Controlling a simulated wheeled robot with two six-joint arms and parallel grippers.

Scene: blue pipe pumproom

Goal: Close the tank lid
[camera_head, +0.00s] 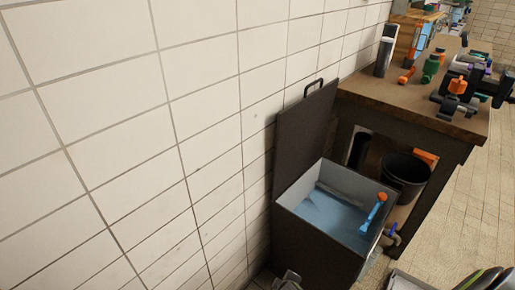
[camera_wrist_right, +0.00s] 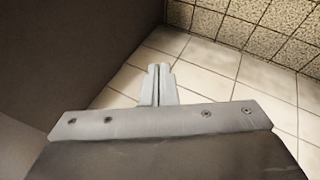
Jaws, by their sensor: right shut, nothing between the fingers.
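The tank (camera_head: 317,244) is a dark open box with a pale inside, at the lower middle of the head view. Its dark lid (camera_head: 301,137) stands open, tilted up along the wall, with a black handle (camera_head: 314,87) on its top edge. Blue water (camera_head: 333,212) shows in the tank. My right gripper (camera_wrist_right: 158,68) is shut and empty in the right wrist view, beside a dark flat panel that is either tank or lid. A grey arm part cuts the head view's bottom edge near the tank; I cannot tell whose. My left gripper is not identifiable.
A blue and orange tool (camera_head: 373,212) sits at the tank's right rim, near a tap (camera_head: 393,236). A wooden workbench (camera_head: 405,98) with fittings stands behind it, a black bucket (camera_head: 405,176) underneath. The white tiled wall (camera_head: 130,130) bounds the left.

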